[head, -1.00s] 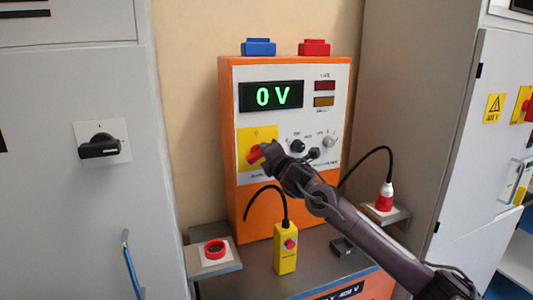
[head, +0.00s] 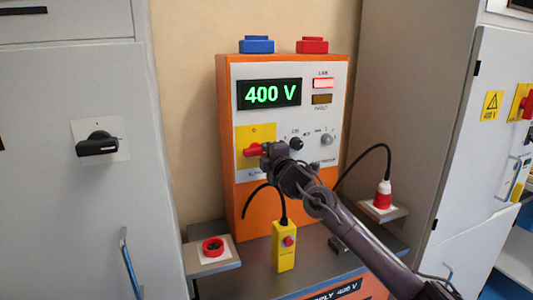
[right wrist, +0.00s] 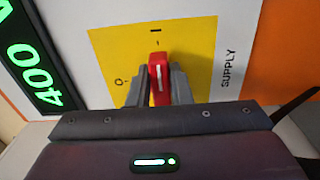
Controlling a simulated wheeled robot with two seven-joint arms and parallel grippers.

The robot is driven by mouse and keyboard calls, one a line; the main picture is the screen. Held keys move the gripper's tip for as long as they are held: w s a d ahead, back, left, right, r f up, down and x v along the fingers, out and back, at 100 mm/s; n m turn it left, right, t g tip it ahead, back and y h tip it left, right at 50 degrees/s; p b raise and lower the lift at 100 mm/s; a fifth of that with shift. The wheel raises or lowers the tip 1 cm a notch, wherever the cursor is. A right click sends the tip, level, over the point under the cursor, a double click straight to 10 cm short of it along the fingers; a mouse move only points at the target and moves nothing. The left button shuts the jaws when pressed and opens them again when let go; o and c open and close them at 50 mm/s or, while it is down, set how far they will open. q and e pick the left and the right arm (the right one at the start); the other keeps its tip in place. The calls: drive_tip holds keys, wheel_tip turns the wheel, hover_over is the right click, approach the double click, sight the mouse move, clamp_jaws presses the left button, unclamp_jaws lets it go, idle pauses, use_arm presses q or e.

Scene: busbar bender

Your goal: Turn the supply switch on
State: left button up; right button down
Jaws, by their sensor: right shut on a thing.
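The supply switch (head: 253,150) is a red handle on a yellow plate (head: 262,132), on the front of an orange and white cabinet. In the head view the handle lies about level. In the right wrist view the red handle (right wrist: 158,72) lines up with the "I" mark, and the "O" mark is off to its left. My right gripper (head: 267,152) is shut on the handle, with one finger on each side of it in the right wrist view (right wrist: 162,92). The display (head: 270,94) reads 400 V in green. My left gripper is not in view.
The upper lamp (head: 323,84) is lit; the lower amber lamp (head: 322,99) looks dim. Knobs (head: 327,139) sit right of the switch. Grey cabinets (head: 75,210) flank both sides.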

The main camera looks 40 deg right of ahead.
drive_tip(key=c, duration=1.3)
unclamp_jaws()
drive_tip(key=shift+b+v, duration=1.1)
drive_tip(key=shift+v, duration=2.8)
drive_tip(key=shift+f, duration=0.1)
